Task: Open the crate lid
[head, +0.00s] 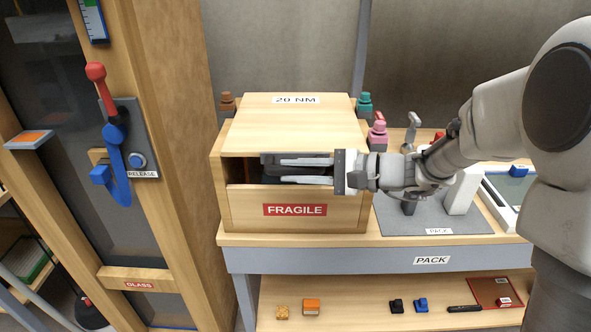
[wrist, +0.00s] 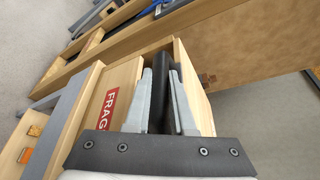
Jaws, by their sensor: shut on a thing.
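The wooden crate (head: 237,209) stands on the bench with a red FRAGILE label on its front. Its wooden lid (head: 298,118), labelled 20 NM, is on top, with a dark gap between the lid's front edge and the front wall. My gripper (head: 278,171) reaches in from the right, its fingers lying along this gap. In the wrist view, the fingers are shut on a dark bar (wrist: 161,66) running lengthwise between them. A dark grey strip (head: 272,158) shows beneath the lid's front edge. The bar's attachment is hidden.
A brown bottle (head: 228,103), a green bottle (head: 364,105) and a pink bottle (head: 378,133) stand around the crate. A grey mat (head: 391,225) lies at its right. A wooden frame with a red-and-blue release lever (head: 107,95) stands at the left.

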